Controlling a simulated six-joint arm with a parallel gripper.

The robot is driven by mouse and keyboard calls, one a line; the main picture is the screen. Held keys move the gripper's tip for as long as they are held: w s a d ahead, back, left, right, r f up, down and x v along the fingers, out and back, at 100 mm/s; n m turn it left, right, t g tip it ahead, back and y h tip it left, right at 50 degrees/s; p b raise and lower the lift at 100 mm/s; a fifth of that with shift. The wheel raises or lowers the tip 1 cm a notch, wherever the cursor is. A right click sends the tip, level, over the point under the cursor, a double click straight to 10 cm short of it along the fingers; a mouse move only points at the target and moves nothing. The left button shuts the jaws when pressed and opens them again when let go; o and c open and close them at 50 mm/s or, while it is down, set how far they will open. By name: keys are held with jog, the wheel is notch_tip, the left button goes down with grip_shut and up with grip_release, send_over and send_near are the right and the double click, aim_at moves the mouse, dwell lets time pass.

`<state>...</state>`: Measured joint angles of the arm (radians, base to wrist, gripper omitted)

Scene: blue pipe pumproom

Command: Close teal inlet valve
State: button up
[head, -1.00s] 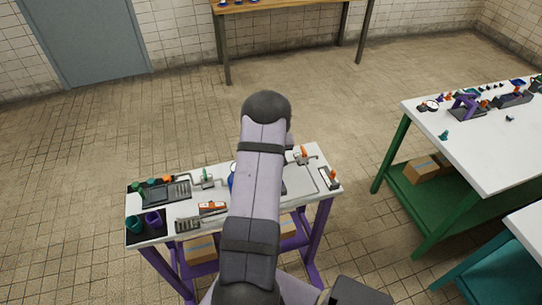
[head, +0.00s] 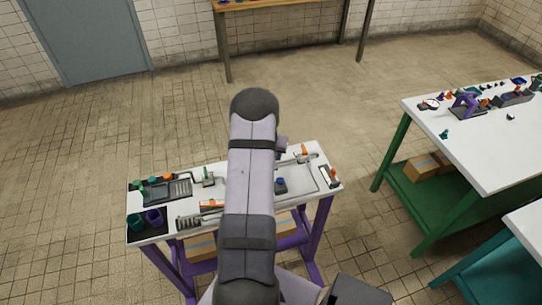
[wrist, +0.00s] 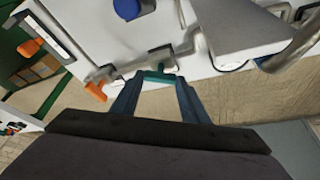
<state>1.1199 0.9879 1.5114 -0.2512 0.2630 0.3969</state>
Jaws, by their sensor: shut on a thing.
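The teal valve handle (wrist: 160,77) shows in the wrist view as a short bar on a grey metal pipe at the white bench's edge. My gripper (wrist: 157,80) has its two dark blue fingers at either end of the bar and is shut on it. The bar lies roughly crosswise between the fingertips. In the head view my arm covers the middle of the bench, and the gripper and this teal handle are hidden.
An orange handle (wrist: 95,91) is close to the left finger. A blue round knob (wrist: 127,8) lies beyond the pipe. On the white bench (head: 228,192) are a black tray (head: 167,192) and a green-handled fitting (head: 206,174). Another white table (head: 480,150) stands at right.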

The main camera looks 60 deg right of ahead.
jog(key=m+b, duration=0.1)
jog(key=b, duration=0.1)
jog(key=m+b, duration=0.1)
jog(key=b, duration=0.2)
jog(key=f+m+g+b, duration=0.1)
jog(key=b, duration=0.1)
jog(key=shift+w, duration=0.25)
jog(key=m+g+b, duration=0.1)
jog(key=m+b, duration=0.2)
jog(key=b, duration=0.3)
jog(key=shift+w+r, duration=0.1)
jog(key=shift+r, duration=0.1)
jog(key=m+g+b, duration=0.1)
jog(key=m, duration=0.2)
jog(key=shift+w+r+b, duration=0.1)
jog(key=shift+r+b, duration=0.1)
jog(key=shift+b, duration=0.1)
jog(key=shift+d+r+m+g+y, duration=0.15)
jog(key=shift+m+g+y, duration=0.45)
jog(key=shift+m, duration=1)
jog(key=o, duration=1.1)
jog(key=shift+c, duration=0.2)
jog(key=shift+w+r, duration=0.1)
jog(key=b+v, duration=0.1)
jog(key=v, duration=0.6)
